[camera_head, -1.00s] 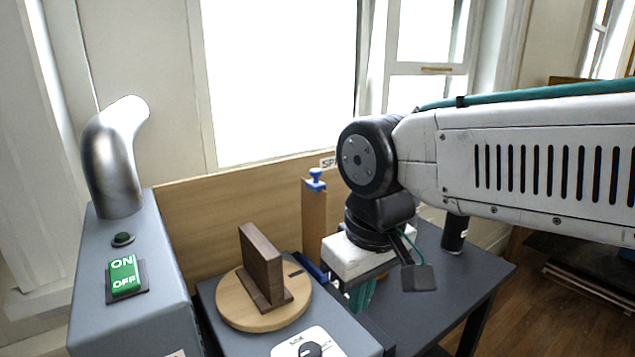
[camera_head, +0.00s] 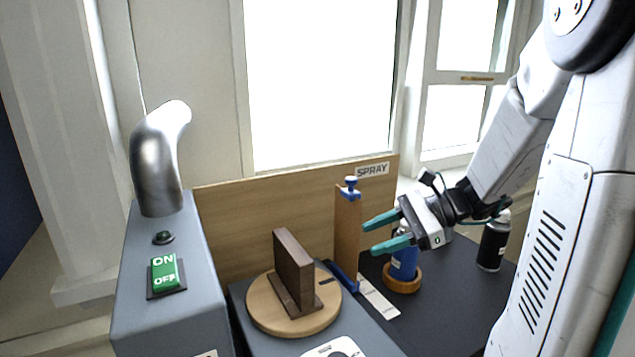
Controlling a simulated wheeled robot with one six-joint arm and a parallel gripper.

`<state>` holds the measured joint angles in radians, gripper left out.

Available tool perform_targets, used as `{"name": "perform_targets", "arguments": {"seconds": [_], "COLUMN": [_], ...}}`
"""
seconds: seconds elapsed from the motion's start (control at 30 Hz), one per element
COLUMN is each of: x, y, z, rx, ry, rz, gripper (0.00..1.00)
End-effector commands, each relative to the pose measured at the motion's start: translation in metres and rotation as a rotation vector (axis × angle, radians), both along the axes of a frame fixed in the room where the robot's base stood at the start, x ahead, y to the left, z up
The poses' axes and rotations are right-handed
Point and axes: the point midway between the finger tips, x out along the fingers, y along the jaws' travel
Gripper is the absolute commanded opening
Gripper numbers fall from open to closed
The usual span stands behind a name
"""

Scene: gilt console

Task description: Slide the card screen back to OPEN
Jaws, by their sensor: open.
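The card screen (camera_head: 347,232) is a narrow, upright tan panel with a blue knob (camera_head: 349,185) on top. I see no contact with the knob.
A blue can (camera_head: 404,264) stands in a wooden ring (camera_head: 402,283) under my gripper. A black can (camera_head: 493,245) is farther right. A wooden turntable (camera_head: 262,318) with a brown L-shaped piece (camera_head: 293,268) is to the left.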

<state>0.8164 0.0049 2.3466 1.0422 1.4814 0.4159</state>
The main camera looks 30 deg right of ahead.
Motion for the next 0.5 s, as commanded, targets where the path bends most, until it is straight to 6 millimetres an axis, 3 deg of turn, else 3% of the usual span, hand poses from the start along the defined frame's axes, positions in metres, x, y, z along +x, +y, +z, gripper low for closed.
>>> {"name": "perform_targets", "arguments": {"seconds": [0.03, 0.1, 0.2, 0.33, 0.5], "x": [0.014, 0.033, 0.052, 0.062, 0.070], "y": [-0.020, -0.040, -0.055, -0.061, -0.051], "z": [0.006, 0.020, 0.044, 0.068, 0.068], "rx": [0.109, 0.246, 0.398, 0.523, 0.544], "ry": [0.005, -0.001, -0.019, -0.022, 0.004], "rz": [-0.105, -0.219, -0.308, -0.358, -0.357], "gripper": [0.45, 0.45, 0.45, 0.45, 0.45]}}
